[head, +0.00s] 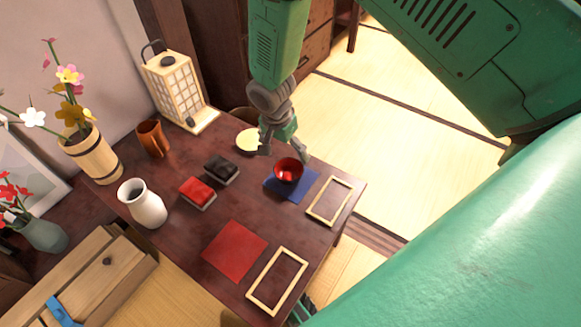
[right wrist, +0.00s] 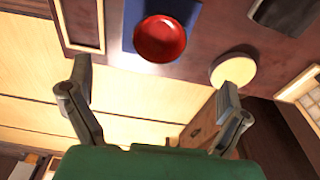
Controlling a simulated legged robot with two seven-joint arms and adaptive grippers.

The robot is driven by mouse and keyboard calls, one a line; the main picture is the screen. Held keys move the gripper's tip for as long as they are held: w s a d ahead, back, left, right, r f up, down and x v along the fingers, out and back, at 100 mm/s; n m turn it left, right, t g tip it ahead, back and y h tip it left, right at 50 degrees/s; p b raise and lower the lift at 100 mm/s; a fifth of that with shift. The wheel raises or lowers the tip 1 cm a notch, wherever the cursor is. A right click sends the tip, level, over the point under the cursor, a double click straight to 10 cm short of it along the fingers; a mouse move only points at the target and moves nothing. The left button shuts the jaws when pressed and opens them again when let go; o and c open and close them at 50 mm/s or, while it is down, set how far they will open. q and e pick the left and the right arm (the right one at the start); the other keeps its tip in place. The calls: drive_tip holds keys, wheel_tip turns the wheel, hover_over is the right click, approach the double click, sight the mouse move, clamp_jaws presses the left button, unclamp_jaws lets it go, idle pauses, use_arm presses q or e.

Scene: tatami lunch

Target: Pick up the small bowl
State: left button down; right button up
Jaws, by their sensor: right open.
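The small bowl (head: 288,171) is round and glossy red. It sits upright on a blue square mat (head: 299,194) near the table's right side. In the right wrist view the bowl (right wrist: 160,38) lies beyond the fingertips, between their lines, with the blue mat (right wrist: 187,10) under it. My right gripper (head: 284,153) hangs from above just behind the bowl in the head view. Its fingers are spread and empty, apart from the bowl; the right wrist view shows the open gap (right wrist: 154,82). My left gripper is not seen.
On the dark table (head: 175,235) stand a black box (head: 221,168), a red box (head: 198,192), a white vase (head: 145,205), a brown cup (head: 152,139) and a lantern (head: 178,90). A pale yellow disc (head: 247,140) lies beside the gripper.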

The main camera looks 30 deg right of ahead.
drive_tip(key=b, duration=0.2)
approach(291, 174)
drive_tip(key=shift+a+f, duration=0.4)
drive_tip(key=shift+a, duration=0.35)
drive_tip(key=f, duration=0.1)
drive_tip(key=d+f+b, duration=0.1)
drive_tip(key=f, duration=0.1)
drive_tip(key=d+f, duration=0.1)
drive_tip(key=f, duration=0.1)
drive_tip(key=shift+w+d, duration=0.25)
drive_tip(key=shift+a+f+b, duration=0.1)
drive_tip(key=shift+f+b, duration=0.25)
drive_tip(key=shift+f, duration=0.05)
drive_tip(key=shift+w+a+f, duration=0.1)
drive_tip(key=shift+a, duration=0.25)
drive_tip(key=shift+d, duration=0.1)
drive_tip(key=c, duration=0.9)
drive_tip(key=shift+d, duration=0.15)
drive_tip(key=c, duration=0.4)
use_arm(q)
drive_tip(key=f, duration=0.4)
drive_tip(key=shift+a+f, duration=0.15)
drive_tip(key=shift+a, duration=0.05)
use_arm(e)
drive_tip(key=shift+d, duration=0.1)
